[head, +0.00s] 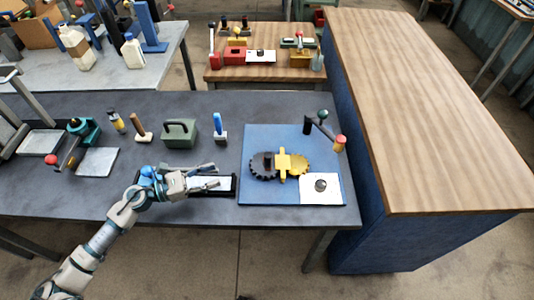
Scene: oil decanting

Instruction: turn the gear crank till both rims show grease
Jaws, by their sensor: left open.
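A blue board (256,140) on the dark table carries a dark gear (259,171) and a yellow gear (301,165) with a yellow bracket (282,161) between them. A crank (322,130) with a dark arm stands at the board's back right. It has a red-topped yellow knob (340,142), and a green ball (322,114) shows behind the arm. Any grease on the rims is too small to tell. My left gripper (217,184) is open and empty, left of the board and apart from the crank. My right gripper is not in view.
A black-framed tray (233,186) lies beneath my left gripper. A white plate (330,197) with a dark knob sits on the board's front right corner. Behind stand a green box (180,132), a blue-handled tool (219,128) and a wooden-handled tool (140,127). A wood-topped counter (420,110) stands at right.

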